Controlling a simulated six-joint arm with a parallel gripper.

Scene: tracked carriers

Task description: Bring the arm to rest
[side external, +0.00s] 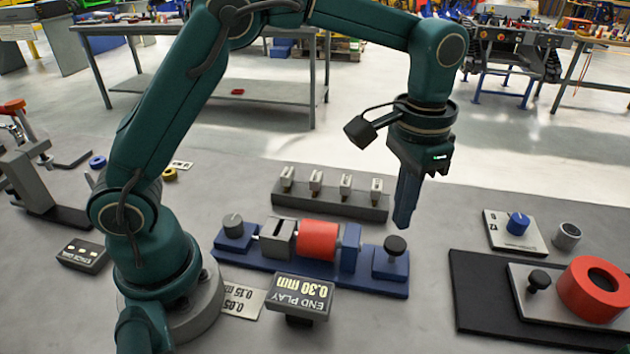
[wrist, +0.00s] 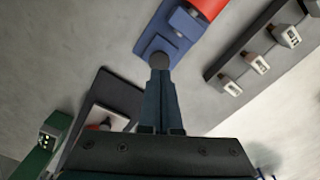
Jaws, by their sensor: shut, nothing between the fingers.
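My gripper (side external: 405,210) points down above the table, its two fingers together with nothing between them. In the side external view it hangs just behind the right end of the blue fixture (side external: 262,262). In the wrist view the closed fingers (wrist: 159,85) overlap the dark knob at the fixture's end. The fixture carries a red cylinder (side external: 317,240), a grey block (side external: 279,237) and a blue block (side external: 350,248). A dark knob (side external: 396,245) stands at its right end and a grey dial (side external: 233,227) at its left.
A grey rack (side external: 330,204) with several small pieces stands behind the fixture. A display reading "END PLAY 0.30 mm" (side external: 303,296) stands in front. At right are a black mat (side external: 470,290), a large red ring (side external: 592,290), a blue knob on a plate (side external: 517,223) and a grey ring (side external: 567,236).

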